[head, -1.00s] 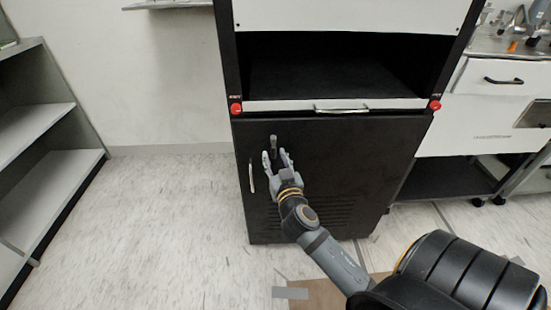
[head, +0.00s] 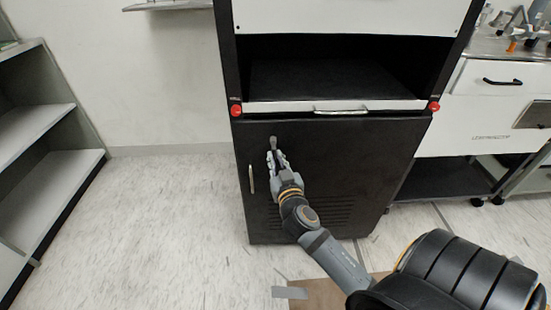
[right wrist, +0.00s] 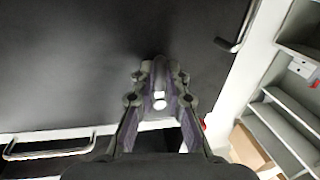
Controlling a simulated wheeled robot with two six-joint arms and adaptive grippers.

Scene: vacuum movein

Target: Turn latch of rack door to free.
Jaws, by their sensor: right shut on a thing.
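The rack door (head: 350,160) is a black lower panel and is closed. Its latch (head: 273,143) is a small grey lever near the top left of the door, and its upper end shows above my fingers. My right gripper (head: 276,158) is shut on the latch. In the right wrist view the latch (right wrist: 159,98) lies between the two fingertips against the black door. The part of the latch inside the fingers is partly hidden. My left gripper is not in view.
A vertical metal door handle (head: 251,178) is left of my right gripper. A white drawer front with a handle (head: 341,111) and two red knobs (head: 236,110) is above the door. Shelves (head: 40,130) stand at the left. The floor (head: 170,220) left of the rack is clear.

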